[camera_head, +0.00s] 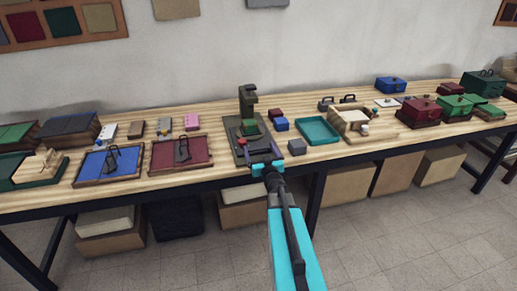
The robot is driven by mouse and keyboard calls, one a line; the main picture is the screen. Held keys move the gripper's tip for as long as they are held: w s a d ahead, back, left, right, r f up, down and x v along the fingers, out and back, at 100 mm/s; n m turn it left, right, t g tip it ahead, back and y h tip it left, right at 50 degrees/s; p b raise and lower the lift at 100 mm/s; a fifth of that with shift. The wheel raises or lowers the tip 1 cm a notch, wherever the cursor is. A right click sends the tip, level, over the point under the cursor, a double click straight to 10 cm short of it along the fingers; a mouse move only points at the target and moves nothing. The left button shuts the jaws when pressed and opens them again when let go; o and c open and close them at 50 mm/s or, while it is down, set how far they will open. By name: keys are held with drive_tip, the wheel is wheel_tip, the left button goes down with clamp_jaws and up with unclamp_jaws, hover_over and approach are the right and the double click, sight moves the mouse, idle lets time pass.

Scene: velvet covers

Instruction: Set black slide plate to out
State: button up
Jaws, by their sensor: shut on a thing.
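A dark green press-like stand (248,104) rises upright near the middle of the table. The black slide plate (240,146) shows as a dark flat area at the stand's foot, towards the front edge. My gripper (262,158) is at the front of this plate, low over the table's front edge, and shut on its front part. The fingertips and the exact grip are small and partly hidden by my own wrist. I cannot tell how far the plate stands out from the base.
A teal tray (319,130) and a wooden box (353,121) stand further right. A dark red tray (168,154) and a blue tray (96,168) lie left. Boxes fill the space under the table.

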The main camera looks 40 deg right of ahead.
drive_tip(key=v, duration=0.4)
drive_tip(key=shift+d, duration=0.1)
drive_tip(key=shift+s+f, duration=0.1)
drive_tip(key=shift+f, duration=0.1)
drive_tip(key=o, duration=1.1)
drive_tip(key=shift+o, duration=0.6)
drive_tip(key=shift+s+r, duration=0.1)
drive_tip(key=shift+r, duration=0.05)
drive_tip(key=shift+s, duration=0.1)
